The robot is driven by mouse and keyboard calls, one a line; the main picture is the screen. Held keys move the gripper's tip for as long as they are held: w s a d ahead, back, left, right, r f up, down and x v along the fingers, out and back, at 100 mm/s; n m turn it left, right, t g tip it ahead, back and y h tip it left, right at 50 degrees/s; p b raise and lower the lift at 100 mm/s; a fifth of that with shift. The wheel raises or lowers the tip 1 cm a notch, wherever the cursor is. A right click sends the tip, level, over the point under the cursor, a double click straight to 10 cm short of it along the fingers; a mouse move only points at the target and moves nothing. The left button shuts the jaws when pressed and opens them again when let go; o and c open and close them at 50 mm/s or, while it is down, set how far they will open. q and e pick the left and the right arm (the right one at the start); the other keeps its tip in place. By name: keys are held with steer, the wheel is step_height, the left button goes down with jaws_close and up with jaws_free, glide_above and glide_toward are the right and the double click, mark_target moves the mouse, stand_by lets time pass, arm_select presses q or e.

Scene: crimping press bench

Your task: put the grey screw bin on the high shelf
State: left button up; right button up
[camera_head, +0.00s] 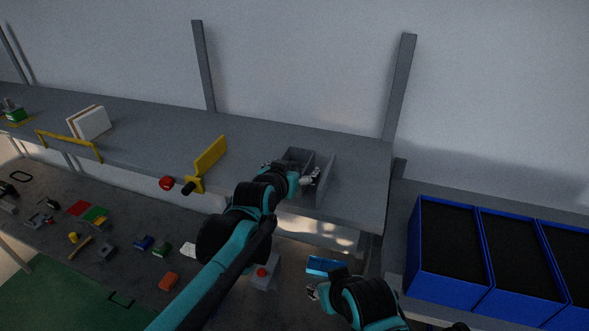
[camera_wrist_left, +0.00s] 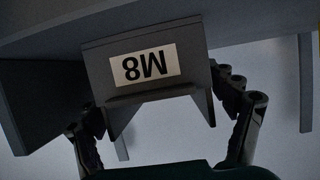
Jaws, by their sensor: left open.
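The grey screw bin (camera_head: 298,155) is at the right end of the high shelf (camera_head: 345,150) and appears to rest on it, partly hidden by my left gripper. In the left wrist view its front (camera_wrist_left: 185,52) bears a white label reading M8, upside down in that picture. My left gripper (camera_head: 289,169) is open, its fingers on either side of the bin front; the wrist view shows the fingers (camera_wrist_left: 165,108) too. I cannot tell whether they touch the bin. My right gripper (camera_head: 316,290) is low at the lower middle; its jaws are too small to read.
A grey upright plate (camera_head: 325,180) stands just right of the bin. A yellow clamp-like piece (camera_head: 209,156) and a yellow rail (camera_head: 68,144) are at the shelf edge. Blue crates (camera_head: 455,285) stand at the right. Several small parts lie on the lower bench (camera_head: 55,190).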

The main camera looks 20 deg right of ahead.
arm_select(q)
steer(key=shift+r, duration=0.15)
steer(key=b+v, duration=0.2)
steer(key=v, duration=1)
steer(key=s+a+f+n+g+y, duration=0.1)
steer(key=s+a+f+n+y, duration=0.1)
steer(key=s+a+f, duration=0.3)
steer(key=s+a+f+n+g+y, duration=0.1)
steer(key=s+a+f, duration=0.5)
steer(key=a, duration=0.8)
steer(key=s+a+f+n+g+y, duration=0.2)
steer(key=s+a+f+n+y, duration=0.1)
steer(key=a+f, duration=0.7)
steer(key=s+y, duration=0.1)
steer(key=s, duration=0.1)
steer(key=shift+s+f+n+y, duration=0.3)
steer(key=shift+s+f+n, duration=0.05)
steer(key=shift+f+n, duration=0.05)
step_height(320, 180, down, 39)
steer(key=b, duration=3.9)
steer(key=shift+a, duration=0.1)
